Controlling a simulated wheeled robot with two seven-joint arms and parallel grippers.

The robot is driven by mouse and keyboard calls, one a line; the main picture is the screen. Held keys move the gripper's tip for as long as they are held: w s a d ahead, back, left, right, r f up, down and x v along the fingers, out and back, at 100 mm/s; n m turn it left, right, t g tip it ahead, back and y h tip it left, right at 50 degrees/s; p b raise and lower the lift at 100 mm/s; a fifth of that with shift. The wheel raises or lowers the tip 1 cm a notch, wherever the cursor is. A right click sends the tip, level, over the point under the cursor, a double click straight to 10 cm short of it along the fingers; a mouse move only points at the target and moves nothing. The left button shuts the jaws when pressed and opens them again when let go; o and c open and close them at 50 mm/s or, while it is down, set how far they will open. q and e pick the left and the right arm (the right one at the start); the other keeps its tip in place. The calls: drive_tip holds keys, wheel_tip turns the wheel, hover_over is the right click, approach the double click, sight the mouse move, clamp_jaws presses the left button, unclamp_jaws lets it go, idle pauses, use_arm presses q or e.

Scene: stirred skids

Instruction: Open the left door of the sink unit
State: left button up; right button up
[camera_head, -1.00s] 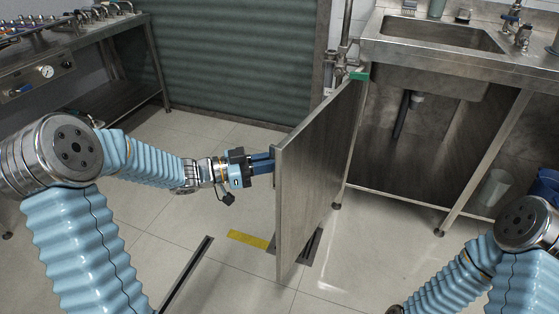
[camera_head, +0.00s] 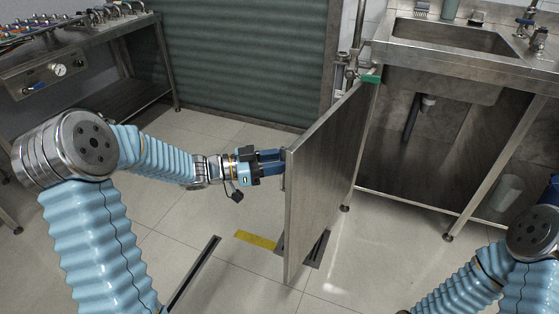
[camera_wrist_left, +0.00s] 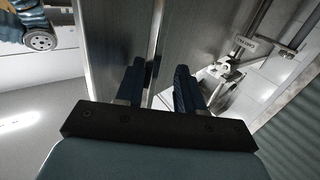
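The left door (camera_head: 325,180) of the sink unit (camera_head: 450,60) stands swung well out from the frame, its free edge toward me. The opening behind it shows the basin's underside and drain pipe. My left gripper (camera_head: 284,160) is at the door's outer face near that free edge; the door hides its fingertips in the head view. In the left wrist view the gripper's two fingers (camera_wrist_left: 160,80) stand apart on either side of a thin vertical handle bar (camera_wrist_left: 155,45), with a gap visible at the right finger. My right arm shows at the lower right, its gripper out of view.
A yellow floor strip (camera_head: 255,240) and a dark floor grate (camera_head: 318,248) lie near the door's foot. A metal workbench (camera_head: 75,60) stands at the left, a green roller shutter (camera_head: 240,60) at the back.

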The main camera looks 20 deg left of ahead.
use_arm(q)
drive_tip(key=shift+s+a+f, duration=0.1)
drive_tip(key=v, duration=1.3)
drive_tip(key=shift+s+a+b, duration=0.2)
drive_tip(key=shift+a+b, duration=0.05)
drive_tip(key=shift+b, duration=0.2)
